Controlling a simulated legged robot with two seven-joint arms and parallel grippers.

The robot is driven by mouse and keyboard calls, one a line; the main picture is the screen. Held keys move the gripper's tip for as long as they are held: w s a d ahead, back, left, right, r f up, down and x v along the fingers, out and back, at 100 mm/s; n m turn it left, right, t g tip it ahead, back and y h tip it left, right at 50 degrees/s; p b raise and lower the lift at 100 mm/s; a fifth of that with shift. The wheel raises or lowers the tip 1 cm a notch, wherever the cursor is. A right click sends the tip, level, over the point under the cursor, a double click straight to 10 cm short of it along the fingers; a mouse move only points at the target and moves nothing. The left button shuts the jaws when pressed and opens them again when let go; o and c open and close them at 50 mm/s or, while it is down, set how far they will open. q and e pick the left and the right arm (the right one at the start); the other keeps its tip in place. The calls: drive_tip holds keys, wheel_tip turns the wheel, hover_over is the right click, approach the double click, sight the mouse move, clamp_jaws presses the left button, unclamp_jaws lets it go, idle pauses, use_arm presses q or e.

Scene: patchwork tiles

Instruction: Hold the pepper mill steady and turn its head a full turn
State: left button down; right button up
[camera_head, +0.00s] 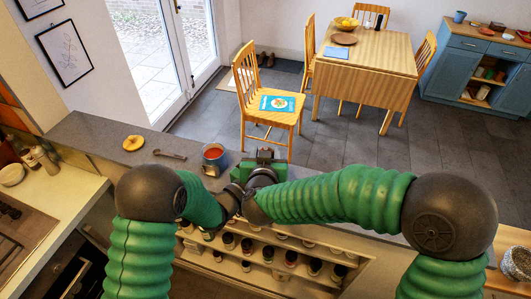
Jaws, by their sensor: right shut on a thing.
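Shelves of jars (268,250) are below.

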drive_tip(key=shift+s+a+f+m+h, duration=0.1)
drive_tip(key=shift+a+m+h, duration=0.1)
drive_tip(key=shift+m+h, duration=0.45)
drive_tip(key=shift+a+h, duration=0.15)
drive_tip(key=shift+h, duration=0.1)
drive_tip(key=o, duration=1.1)
drive_tip(key=shift+d+m, duration=0.2)
drive_tip(key=shift+m, duration=0.05)
drive_tip(key=v, duration=1.1)
drive_tip(key=shift+s+a+r, duration=0.2)
drive_tip(key=shift+s+r, duration=0.05)
drive_tip(key=shift+r, duration=0.05)
